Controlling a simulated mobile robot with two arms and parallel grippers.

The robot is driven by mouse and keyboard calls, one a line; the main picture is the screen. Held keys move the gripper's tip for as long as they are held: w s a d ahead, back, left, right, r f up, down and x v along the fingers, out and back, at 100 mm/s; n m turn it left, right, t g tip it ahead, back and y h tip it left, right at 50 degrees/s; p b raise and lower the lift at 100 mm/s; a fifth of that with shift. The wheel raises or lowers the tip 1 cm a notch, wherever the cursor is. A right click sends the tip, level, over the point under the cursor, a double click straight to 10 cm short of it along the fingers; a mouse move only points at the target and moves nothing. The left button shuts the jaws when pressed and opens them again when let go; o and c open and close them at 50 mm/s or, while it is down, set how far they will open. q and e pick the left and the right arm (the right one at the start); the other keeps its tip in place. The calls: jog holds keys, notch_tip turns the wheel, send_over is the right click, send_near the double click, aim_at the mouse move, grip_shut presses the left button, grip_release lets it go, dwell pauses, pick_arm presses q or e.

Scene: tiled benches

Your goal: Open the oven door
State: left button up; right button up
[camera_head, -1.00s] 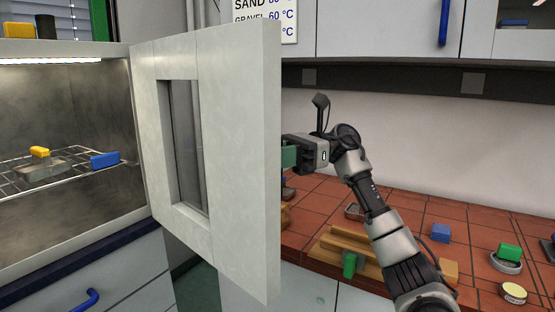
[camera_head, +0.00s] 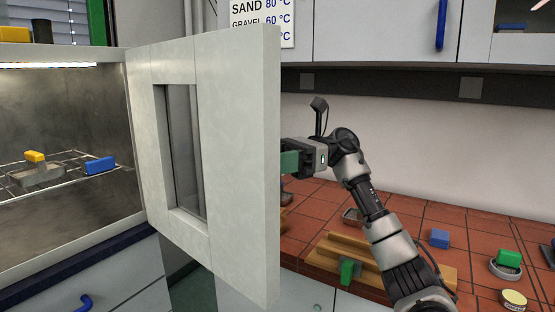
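The oven door (camera_head: 233,150) is a thick pale panel with a narrow window. It stands swung wide open, hinged at the oven's right side. The lit oven interior (camera_head: 70,115) shows at the left, with a wire rack inside. My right arm comes in from the lower right. Its gripper (camera_head: 291,161) is at the outer face of the door, near the door's free edge. A green piece shows at the gripper's front. The fingertips and any handle are hidden behind the door. My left gripper is not in view.
On the rack are a tray with a yellow-handled item (camera_head: 35,157) and a blue block (camera_head: 101,165). The tiled bench (camera_head: 475,236) at right holds a wooden block (camera_head: 335,250), a blue cube (camera_head: 439,238) and small dishes. A wall cabinet (camera_head: 385,30) hangs above.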

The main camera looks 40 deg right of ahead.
jog(key=s+d, duration=0.2)
jog(key=d, duration=0.8)
jog(key=shift+d, duration=0.3)
jog(key=shift+b, duration=0.3)
